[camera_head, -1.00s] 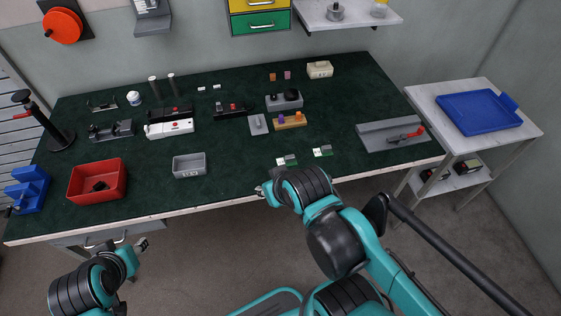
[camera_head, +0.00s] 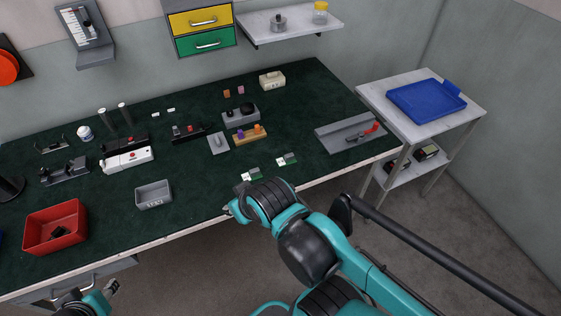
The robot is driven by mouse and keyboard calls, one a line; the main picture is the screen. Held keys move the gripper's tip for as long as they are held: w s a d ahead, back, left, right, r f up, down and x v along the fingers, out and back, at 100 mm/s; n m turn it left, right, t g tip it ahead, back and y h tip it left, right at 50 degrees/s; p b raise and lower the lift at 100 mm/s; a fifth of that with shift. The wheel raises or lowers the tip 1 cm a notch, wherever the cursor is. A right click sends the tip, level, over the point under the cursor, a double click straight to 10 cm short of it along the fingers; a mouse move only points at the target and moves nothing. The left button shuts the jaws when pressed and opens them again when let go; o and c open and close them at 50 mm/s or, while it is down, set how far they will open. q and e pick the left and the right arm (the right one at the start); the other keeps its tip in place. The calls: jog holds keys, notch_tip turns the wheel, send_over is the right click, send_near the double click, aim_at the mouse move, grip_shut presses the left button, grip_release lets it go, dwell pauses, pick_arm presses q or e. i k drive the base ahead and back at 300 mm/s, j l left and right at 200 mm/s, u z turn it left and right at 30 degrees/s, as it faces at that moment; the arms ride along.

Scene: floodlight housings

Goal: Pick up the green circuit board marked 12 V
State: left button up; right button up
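Two small green boards with pale parts on them lie near the front edge of the dark green bench top (camera_head: 200,190). The left board (camera_head: 251,174) is just beyond my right gripper, and the right board (camera_head: 287,160) lies a little farther right. Their markings are too small to read, so I cannot tell which is 12 V. My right gripper (camera_head: 230,209) is at the bench's front edge, mostly hidden by its own wrist. My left gripper (camera_head: 112,287) is low at the bottom left, in front of the bench and away from the boards. Its fingers are too small to judge.
A grey bin (camera_head: 153,194) and a red bin (camera_head: 56,227) stand left of the boards. A grey fixture with a red handle (camera_head: 350,134) is at the right end. A blue tray (camera_head: 426,99) lies on a side table. Bench space around the boards is clear.

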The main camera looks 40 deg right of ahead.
aim_at(254, 174)
jog(key=i, duration=0.7)
jog(key=i+z, duration=0.2)
jog(key=z, duration=1.5)
